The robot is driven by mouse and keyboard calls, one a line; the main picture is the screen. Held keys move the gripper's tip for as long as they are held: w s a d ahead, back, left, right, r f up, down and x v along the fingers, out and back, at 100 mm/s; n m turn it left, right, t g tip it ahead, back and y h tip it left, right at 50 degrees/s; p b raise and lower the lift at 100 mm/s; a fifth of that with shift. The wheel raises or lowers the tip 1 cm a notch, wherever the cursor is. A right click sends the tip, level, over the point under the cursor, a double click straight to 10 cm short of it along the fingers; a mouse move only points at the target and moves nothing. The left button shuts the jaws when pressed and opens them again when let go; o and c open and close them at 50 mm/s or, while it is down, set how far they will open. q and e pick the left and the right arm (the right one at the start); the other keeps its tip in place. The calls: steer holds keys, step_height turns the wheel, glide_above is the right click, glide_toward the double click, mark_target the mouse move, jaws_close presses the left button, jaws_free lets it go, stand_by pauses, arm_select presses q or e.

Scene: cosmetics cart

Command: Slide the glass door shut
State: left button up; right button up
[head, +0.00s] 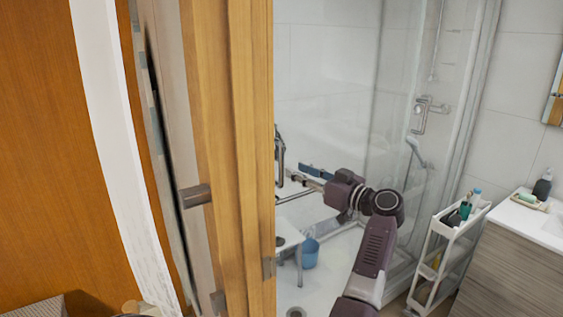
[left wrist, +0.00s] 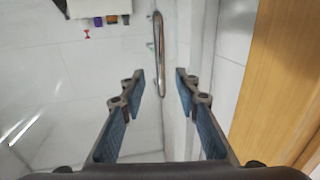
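A vertical metal bar handle (head: 280,158) stands just right of the wooden door frame in the head view. It appears to belong to the clear glass door, whose edges are hard to make out. My left gripper (head: 306,176) is open and empty, reaching left toward the handle with a small gap. In the left wrist view the handle (left wrist: 158,55) stands upright beyond the fingertips, roughly in line with the gap between the blue-padded fingers (left wrist: 159,80). I see no contact. My right gripper is out of view.
The wooden frame (head: 250,150) fills the left-centre foreground. A shower fixture (head: 421,118) hangs behind glass. A stool (head: 298,240) and blue bucket (head: 310,253) stand on the floor. A white cart (head: 437,250) with bottles is beside the vanity (head: 510,265) at right.

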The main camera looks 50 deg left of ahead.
mark_target(283, 164)
arm_select(q)
steer(key=a, duration=0.2)
steer(key=a+p, duration=0.1)
steer(key=a, duration=0.1)
steer(key=a+p, duration=0.1)
steer(key=a, duration=0.1)
steer(key=shift+s+a+r, duration=0.15)
steer(key=shift+s+a, duration=0.05)
steer(key=shift+s, duration=0.2)
steer(key=shift+s+a+p, duration=0.1)
steer(key=shift+a+p, duration=0.25)
steer(key=shift+a, duration=0.2)
jaws_close()
